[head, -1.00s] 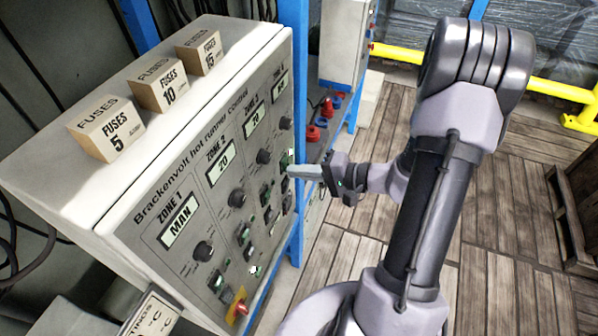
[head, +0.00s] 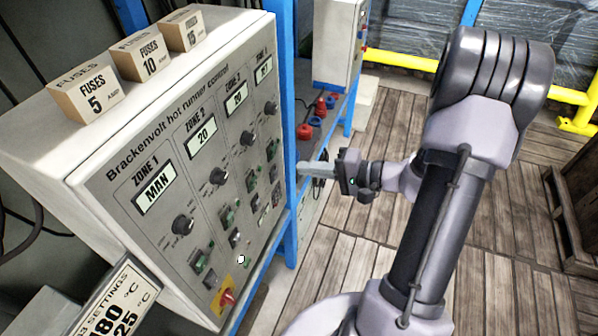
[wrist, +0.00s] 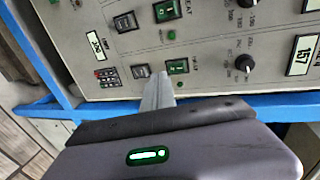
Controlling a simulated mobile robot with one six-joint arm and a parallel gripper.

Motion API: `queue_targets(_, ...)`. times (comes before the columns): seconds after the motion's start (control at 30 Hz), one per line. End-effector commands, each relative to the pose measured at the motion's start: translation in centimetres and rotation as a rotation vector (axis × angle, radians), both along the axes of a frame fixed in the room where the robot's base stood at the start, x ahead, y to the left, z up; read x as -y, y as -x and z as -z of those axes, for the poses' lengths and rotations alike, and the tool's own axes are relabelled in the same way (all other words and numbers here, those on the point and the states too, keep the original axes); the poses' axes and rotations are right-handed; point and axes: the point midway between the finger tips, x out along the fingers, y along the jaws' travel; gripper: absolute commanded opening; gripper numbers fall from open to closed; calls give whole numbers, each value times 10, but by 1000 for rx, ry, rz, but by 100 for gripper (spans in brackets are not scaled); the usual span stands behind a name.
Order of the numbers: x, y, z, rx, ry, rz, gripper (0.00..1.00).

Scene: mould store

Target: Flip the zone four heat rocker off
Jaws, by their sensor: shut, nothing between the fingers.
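The grey hot runner control panel (head: 140,180) fills the left of the head view. Its zone four column is at the far right, with a display (head: 264,72), a knob (head: 270,107) and the green heat rocker (head: 272,149). In the wrist view, the heat rocker (wrist: 177,67) is green, beside the zone four knob (wrist: 243,63); I cannot tell which way it is tipped. A dark rocker (wrist: 141,71) sits to its left. My gripper (head: 303,168) is shut and empty, just right of the panel edge. Its tips (wrist: 160,78) show just below the two rockers; contact is unclear.
Fuse boxes (head: 88,93) stand on top of the cabinet. A blue post (head: 287,120) is close behind my gripper. Red and blue connectors (head: 304,131) lie on the shelf behind. A yellow rail (head: 400,60) crosses the back. Wooden floor (head: 400,230) is open around my arm.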

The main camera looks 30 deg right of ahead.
Motion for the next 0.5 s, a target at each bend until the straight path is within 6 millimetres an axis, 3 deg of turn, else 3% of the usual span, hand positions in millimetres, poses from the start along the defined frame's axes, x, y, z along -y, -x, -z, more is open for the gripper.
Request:
queue_targets(0.2,33,41,-4,0,0,5,0)
queue_targets(0.5,52,66,-2,1,1,2,0)
